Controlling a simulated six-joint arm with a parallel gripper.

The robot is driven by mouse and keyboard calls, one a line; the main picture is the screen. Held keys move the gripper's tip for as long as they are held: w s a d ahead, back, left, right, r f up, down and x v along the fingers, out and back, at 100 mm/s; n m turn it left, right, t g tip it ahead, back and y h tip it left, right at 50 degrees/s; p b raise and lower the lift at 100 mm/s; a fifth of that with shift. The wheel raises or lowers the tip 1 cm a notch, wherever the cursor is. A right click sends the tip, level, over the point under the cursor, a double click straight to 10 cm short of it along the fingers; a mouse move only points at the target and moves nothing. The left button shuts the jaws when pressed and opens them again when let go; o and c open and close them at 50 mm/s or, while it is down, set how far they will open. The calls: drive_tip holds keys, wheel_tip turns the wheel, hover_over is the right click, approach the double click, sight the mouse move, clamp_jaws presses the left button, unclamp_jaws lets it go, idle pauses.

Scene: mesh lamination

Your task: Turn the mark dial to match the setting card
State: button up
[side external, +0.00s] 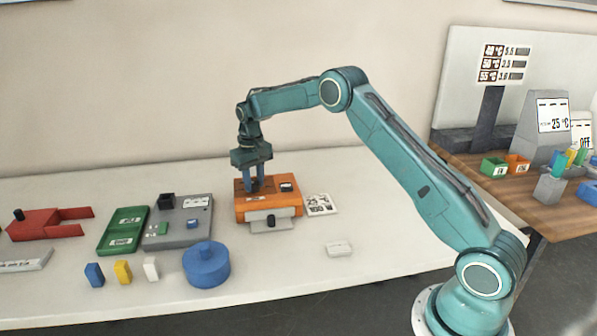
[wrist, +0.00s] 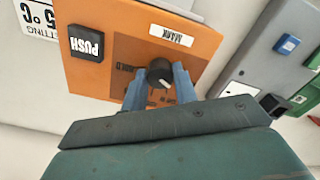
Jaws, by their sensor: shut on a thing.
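The mark dial (wrist: 160,74) is a black knob with a pale pointer line, set on top of the orange box (side external: 270,206). In the wrist view a white label reading MARK (wrist: 171,35) sits beside it. My gripper (wrist: 160,82) is shut on the dial, with one blue finger on each side of it. In the side view my gripper (side external: 254,186) points down at the left part of the orange box.
A black PUSH button (wrist: 86,43) is on the same orange box. A grey device (side external: 185,228), a green tray (side external: 124,230) and a blue round container (side external: 206,266) stand left of it. Small blue, yellow and white blocks (side external: 122,271) stand in front. The table right of the card is mostly clear.

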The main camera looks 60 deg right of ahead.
sight(254, 183)
drive_tip(key=shift+r+n, duration=0.1)
drive_tip(key=shift+n, duration=1.4)
drive_tip(key=o, duration=1)
drive_tip(key=shift+c, duration=0.2)
wheel_tip(254, 183, up, 14)
